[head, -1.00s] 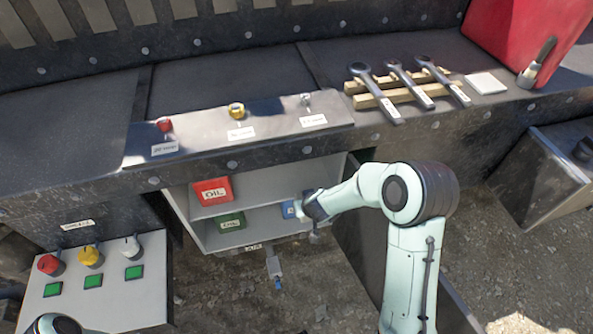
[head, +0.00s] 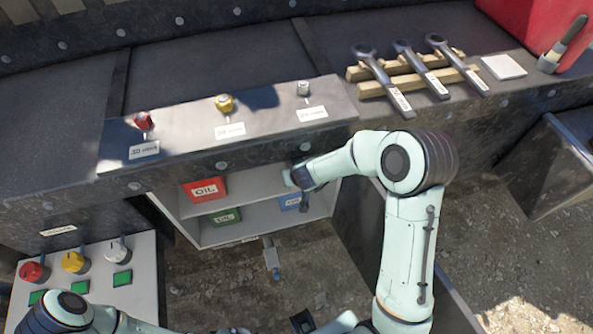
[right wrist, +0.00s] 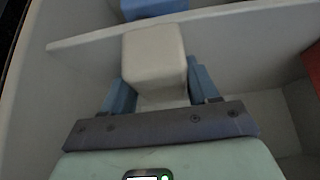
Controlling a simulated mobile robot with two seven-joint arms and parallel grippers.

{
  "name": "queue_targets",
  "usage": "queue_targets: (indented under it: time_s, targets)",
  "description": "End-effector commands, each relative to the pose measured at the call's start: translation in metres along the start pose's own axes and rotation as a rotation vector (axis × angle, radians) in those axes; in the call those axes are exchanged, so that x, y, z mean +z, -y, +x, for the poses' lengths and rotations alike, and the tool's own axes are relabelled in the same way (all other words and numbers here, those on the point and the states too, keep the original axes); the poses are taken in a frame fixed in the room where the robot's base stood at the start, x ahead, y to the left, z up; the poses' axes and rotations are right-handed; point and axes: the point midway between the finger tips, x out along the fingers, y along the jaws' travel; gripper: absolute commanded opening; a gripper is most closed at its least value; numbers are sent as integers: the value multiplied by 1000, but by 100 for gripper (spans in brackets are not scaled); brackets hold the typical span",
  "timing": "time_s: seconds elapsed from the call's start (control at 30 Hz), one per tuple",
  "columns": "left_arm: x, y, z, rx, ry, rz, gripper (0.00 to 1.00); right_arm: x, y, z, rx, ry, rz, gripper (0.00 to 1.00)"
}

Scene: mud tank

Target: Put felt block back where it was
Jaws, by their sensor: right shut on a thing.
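A cream block (right wrist: 155,62), which looks like the felt block, sits between the blue fingers of my right gripper (right wrist: 160,88) in the right wrist view. The fingers are shut on its two sides. In the head view my right gripper (head: 292,178) is at the front right of the open white cabinet (head: 258,187), at upper-compartment height; the block is not clearly visible there. Whether the block touches the shelf, I cannot tell. My left arm shows at the bottom left; a dark part at the bottom middle may be its gripper (head: 302,321), with its jaws unclear.
A red oil can (head: 205,190) stands on the upper shelf. A green can (head: 226,216) and a blue can (head: 291,202) stand below. Knobs with labels line the ledge above. Wrenches (head: 408,70) lie on wooden rails. A control panel (head: 85,280) is at left.

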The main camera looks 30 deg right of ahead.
Motion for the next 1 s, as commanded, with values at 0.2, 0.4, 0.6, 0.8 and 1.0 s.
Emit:
queue_targets:
  time_s: [0.2, 0.4, 0.6, 0.8, 1.0]
  targets:
    - [0, 0, -1, 0, -1, 0, 85, 0, 1, -1, -1, 1, -1, 31]
    - [0, 0, 1, 0, -1, 0, 85, 2, 1, 2, -1, 2, -1, 72]
    - [0, 0, 1, 0, -1, 0, 85, 2, 0, 2, -1, 2, -1, 85]
    - [-1, -1, -2, 0, -2, 0, 85, -1, 0, -2, -1, 1, 0, 85]
    - [-5, -8, -16, 3, -10, 3, 85, -3, 1, -35, -2, -2, -3, 85]
